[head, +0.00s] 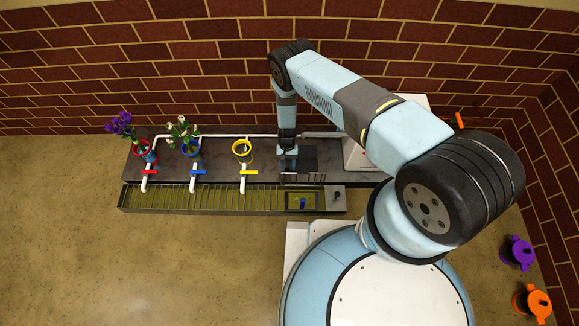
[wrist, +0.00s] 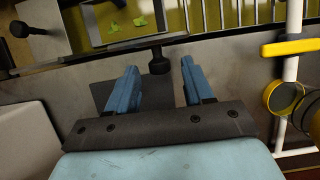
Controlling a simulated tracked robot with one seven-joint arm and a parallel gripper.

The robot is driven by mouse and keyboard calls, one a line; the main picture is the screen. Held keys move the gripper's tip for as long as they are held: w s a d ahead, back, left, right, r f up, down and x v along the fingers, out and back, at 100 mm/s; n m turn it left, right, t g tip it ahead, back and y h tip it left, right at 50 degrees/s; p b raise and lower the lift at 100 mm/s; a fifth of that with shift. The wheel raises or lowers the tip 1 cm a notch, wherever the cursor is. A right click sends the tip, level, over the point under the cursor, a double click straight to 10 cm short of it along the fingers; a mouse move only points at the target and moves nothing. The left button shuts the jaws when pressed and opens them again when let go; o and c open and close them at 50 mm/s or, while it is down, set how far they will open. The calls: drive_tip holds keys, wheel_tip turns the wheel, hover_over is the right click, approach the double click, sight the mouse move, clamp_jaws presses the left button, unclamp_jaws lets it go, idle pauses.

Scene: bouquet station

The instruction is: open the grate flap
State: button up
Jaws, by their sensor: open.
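The grate flap (head: 290,208) is a dark-framed section at the right end of the long trough in the head view. In the wrist view its frame (wrist: 75,28) surrounds a yellow-green area with green scraps. I cannot tell how far it is raised. A dark round knob (wrist: 158,66) stands at the frame's near edge. My gripper (wrist: 160,76) is open, its blue fingers on either side of the knob in the picture; contact and depth are unclear. In the head view my gripper (head: 288,168) points down over the counter behind the trough.
Slatted grate (head: 215,200) covers the trough's left part. White pipes with red, blue and yellow tap handles (head: 249,172) reach over it. Flowers stand in the red and blue rings; the yellow ring (head: 242,146) looks empty. A dark peg (wrist: 20,28) stands beside the flap.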

drive_tip(key=shift+s+f, duration=0.2)
drive_tip(key=shift+f, duration=0.25)
drive_tip(key=shift+c, duration=0.5)
clamp_jaws()
